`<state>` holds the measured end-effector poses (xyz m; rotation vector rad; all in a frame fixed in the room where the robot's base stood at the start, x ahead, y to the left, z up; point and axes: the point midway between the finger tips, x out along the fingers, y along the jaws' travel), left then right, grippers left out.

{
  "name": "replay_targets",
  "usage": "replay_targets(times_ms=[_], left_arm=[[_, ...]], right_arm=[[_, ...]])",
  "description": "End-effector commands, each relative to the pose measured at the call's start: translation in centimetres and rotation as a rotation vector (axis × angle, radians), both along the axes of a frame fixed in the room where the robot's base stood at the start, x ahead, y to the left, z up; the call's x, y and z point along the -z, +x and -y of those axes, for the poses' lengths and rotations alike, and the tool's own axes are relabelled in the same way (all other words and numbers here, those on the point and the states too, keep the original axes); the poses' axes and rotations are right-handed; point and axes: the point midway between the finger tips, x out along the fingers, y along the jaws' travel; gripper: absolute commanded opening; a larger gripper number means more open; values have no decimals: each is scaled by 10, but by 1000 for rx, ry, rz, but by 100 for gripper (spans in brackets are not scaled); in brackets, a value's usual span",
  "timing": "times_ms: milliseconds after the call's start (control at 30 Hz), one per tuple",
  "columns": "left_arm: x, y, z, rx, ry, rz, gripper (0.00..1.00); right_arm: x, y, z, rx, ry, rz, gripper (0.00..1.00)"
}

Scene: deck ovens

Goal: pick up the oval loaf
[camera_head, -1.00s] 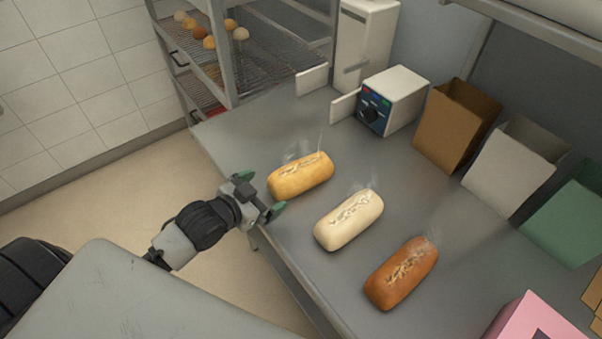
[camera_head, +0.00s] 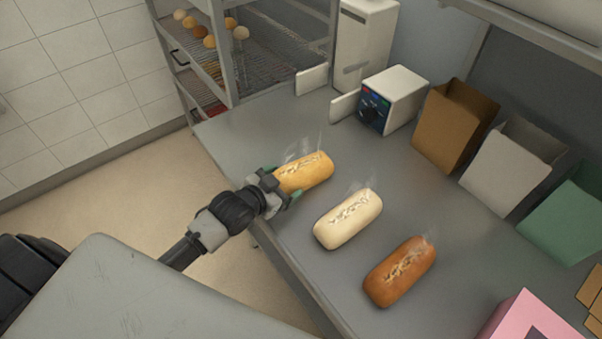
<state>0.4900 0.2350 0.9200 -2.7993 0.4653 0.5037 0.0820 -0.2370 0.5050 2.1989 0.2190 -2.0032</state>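Three long, rounded loaves lie in a row on the grey counter: a golden one (camera_head: 306,171), a pale cream one (camera_head: 349,219) and a brown one (camera_head: 400,271). Each has a scored, lighter top with faint steam. All are elongated, so I cannot tell from shape alone which is the oval loaf. My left gripper (camera_head: 281,186) is at the near-left end of the golden loaf, its green-tipped fingers apart on either side of that end. Whether they press on it cannot be seen. The golden loaf appears to rest on the counter. My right gripper is not in view.
A white box with a dark dial panel (camera_head: 392,99) stands behind the loaves. Brown (camera_head: 452,128), white (camera_head: 511,168) and green (camera_head: 570,223) open bags line the back. A pink box (camera_head: 522,318) is at lower right. A wire rack (camera_head: 262,62) with round rolls stands far left.

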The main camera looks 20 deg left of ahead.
Motion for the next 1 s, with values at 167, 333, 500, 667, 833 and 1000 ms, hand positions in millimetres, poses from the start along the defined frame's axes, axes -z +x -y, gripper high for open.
replay_targets(times_ms=[167, 333, 500, 667, 833, 1000], left_arm=[[0, 0, 0, 0, 0, 0, 57], [-1, 0, 0, 0, 0, 2, 45], [-2, 0, 0, 0, 0, 2, 45], [-12, 1, 0, 1, 1, 4, 45], [-40, 1, 0, 2, 1, 10, 45], [-63, 12, 35, 2, -8, 9, 45]], right_arm=[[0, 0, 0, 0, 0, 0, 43], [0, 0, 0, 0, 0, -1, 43], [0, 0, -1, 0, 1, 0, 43], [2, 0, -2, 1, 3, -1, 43], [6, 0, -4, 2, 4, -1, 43], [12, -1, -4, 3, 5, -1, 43]])
